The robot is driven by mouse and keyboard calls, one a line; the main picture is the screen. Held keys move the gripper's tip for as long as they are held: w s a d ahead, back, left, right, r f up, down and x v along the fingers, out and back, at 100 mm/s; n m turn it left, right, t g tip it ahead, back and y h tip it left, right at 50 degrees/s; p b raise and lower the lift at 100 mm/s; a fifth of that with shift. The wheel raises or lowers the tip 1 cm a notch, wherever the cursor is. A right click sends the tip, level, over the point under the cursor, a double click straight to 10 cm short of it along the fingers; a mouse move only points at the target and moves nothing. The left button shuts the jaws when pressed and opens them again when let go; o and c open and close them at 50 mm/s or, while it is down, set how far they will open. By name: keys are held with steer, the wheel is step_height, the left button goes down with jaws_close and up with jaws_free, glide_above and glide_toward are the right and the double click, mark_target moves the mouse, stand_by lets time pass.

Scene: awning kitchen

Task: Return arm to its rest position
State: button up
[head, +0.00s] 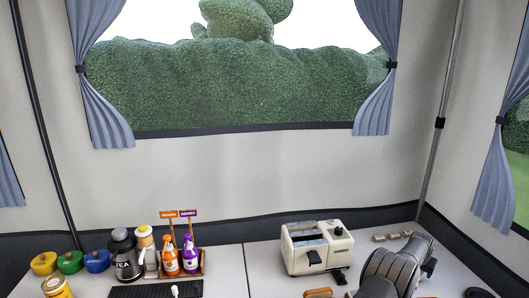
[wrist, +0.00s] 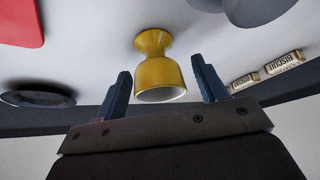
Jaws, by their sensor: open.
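My gripper (wrist: 159,68) shows in the wrist view with its two blue fingers spread apart. Nothing is held between them. A yellow cup (wrist: 157,75) with a narrow foot shows beyond the fingers, in the gap between them. The gap in depth between the fingers and the cup is hard to judge. I cannot make out my gripper's fingers in the head view.
The head view shows a cream toaster (head: 318,250), an orange bottle (head: 170,262) and purple bottle (head: 191,254), a dark tea jar (head: 125,262) and coloured pots (head: 70,263). Biscuit packs (wrist: 283,63), a dark round dish (wrist: 38,96) and a red item (wrist: 20,22) surround the cup.

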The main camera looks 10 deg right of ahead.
steer(key=shift+w+d+f, duration=0.1)
steer(key=shift+d+f, duration=0.05)
steer(key=shift+f, duration=0.35)
step_height(320, 180, up, 4)
steer(key=shift+r, duration=0.15)
steer(key=s+r, duration=1.1)
steer(key=r, duration=0.1)
steer(key=w+a, duration=0.5)
steer(key=a, duration=0.5)
steer(key=w+a+n, duration=0.1)
steer(key=w+a, duration=0.4)
steer(key=a, duration=0.5)
steer(key=shift+w+r, duration=0.35)
steer(key=shift+r, duration=0.1)
steer(key=o, duration=0.8)
steer(key=shift+d+r, duration=0.1)
steer(key=shift+c, duration=0.2)
